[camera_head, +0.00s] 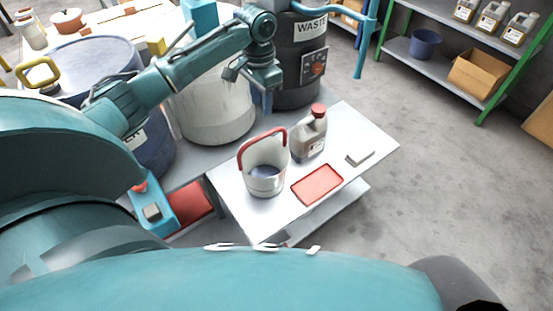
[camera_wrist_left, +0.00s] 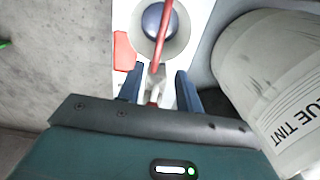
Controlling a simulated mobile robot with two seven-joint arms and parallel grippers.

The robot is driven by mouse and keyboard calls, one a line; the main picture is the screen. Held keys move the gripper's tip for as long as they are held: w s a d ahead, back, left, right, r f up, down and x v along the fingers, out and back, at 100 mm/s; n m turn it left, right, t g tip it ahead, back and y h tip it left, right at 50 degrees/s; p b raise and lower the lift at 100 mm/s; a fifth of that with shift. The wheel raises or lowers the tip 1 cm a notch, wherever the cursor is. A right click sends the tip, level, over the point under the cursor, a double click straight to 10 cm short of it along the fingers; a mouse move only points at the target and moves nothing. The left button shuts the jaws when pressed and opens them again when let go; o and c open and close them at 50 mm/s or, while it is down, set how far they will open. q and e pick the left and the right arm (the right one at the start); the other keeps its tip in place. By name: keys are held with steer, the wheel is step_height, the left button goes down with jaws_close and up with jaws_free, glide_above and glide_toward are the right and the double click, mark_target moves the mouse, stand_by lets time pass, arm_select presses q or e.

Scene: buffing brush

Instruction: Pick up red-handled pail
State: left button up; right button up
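The red-handled pail (camera_head: 264,178) is light grey and stands upright on a white table. Its red handle (camera_head: 240,153) arches up over the rim, and its inside bottom looks dark blue. In the left wrist view the pail (camera_wrist_left: 180,44) lies beyond the fingertips, with its red handle (camera_wrist_left: 163,38) running toward the gap between them. My left gripper (camera_wrist_left: 160,82) is open, with its two dark blue fingers apart. In the head view my left gripper (camera_head: 262,98) hangs above and behind the pail, apart from it. My right gripper is not in view.
A red-capped jug (camera_head: 309,140), a red tray (camera_head: 317,184) and a small grey block (camera_head: 360,158) share the white table (camera_head: 232,201). A large white drum (camera_head: 215,115) and a dark waste drum (camera_head: 299,75) stand behind. Green-framed shelves (camera_head: 440,68) are at right. Floor there is clear.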

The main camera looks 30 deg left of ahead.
mark_target(262, 135)
arm_select(q)
steer(key=f, duration=0.4)
steer(key=f+b, duration=0.1)
steer(key=f, duration=0.7)
steer(key=shift+s+f, duration=0.25)
steer(key=shift+f, duration=0.1)
steer(key=shift+c, duration=0.4)
jaws_close()
steer(key=shift+r, duration=0.1)
stand_by(0.4)
